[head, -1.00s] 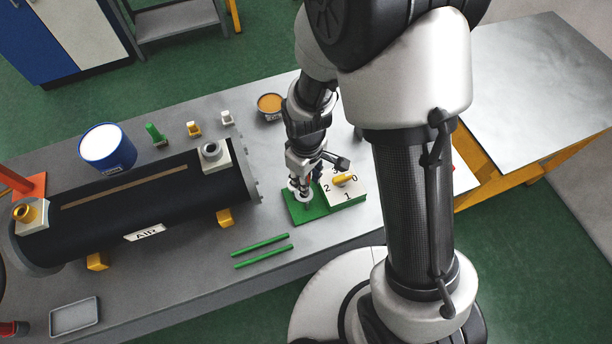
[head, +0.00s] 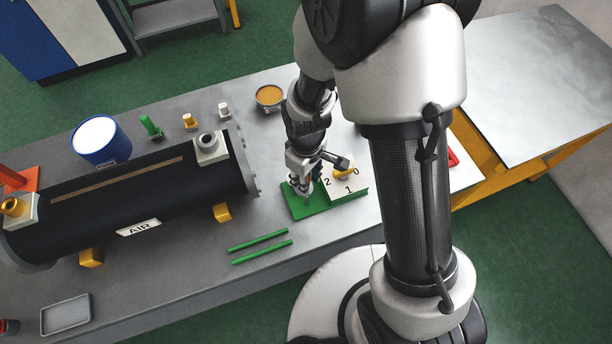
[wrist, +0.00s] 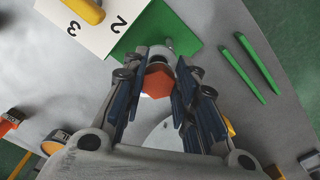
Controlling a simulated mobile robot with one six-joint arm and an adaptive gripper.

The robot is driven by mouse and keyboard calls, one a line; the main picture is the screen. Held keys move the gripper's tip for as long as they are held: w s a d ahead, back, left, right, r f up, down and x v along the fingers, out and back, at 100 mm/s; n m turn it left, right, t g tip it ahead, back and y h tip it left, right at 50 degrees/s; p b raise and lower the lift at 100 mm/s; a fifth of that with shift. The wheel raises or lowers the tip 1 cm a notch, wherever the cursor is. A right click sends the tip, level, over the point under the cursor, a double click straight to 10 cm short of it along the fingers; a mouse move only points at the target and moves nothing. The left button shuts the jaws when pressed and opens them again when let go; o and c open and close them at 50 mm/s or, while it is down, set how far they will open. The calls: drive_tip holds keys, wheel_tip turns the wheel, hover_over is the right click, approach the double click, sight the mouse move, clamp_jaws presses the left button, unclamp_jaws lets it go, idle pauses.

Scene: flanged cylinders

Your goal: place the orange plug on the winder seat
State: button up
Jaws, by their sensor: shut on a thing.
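The orange plug (wrist: 158,80) shows in the wrist view as a hexagonal face between my fingers. My gripper (wrist: 160,93) is shut on it; in the head view my gripper (head: 303,190) is over the green plate (head: 322,204), left of the numbered block. In the wrist view a grey upright post (wrist: 168,44) stands on the green plate (wrist: 185,28), just beyond the plug. I cannot tell whether plug and post touch, or whether this post is the winder seat. The plug is hidden in the head view.
A white numbered block (head: 352,187) with a yellow lever (head: 343,172) sits beside my gripper. Two green rods (head: 260,251) lie in front. A black AIR tank (head: 130,195) lies left, with small plugs (head: 190,122) behind it. A grey tray (head: 66,315) is front left.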

drive_tip(key=shift+f+b, duration=0.8)
drive_tip(key=shift+f, duration=0.15)
idle(0.4)
drive_tip(key=o, duration=1.2)
wheel_tip(320, 180, up, 12)
drive_tip(key=shift+r, duration=0.1)
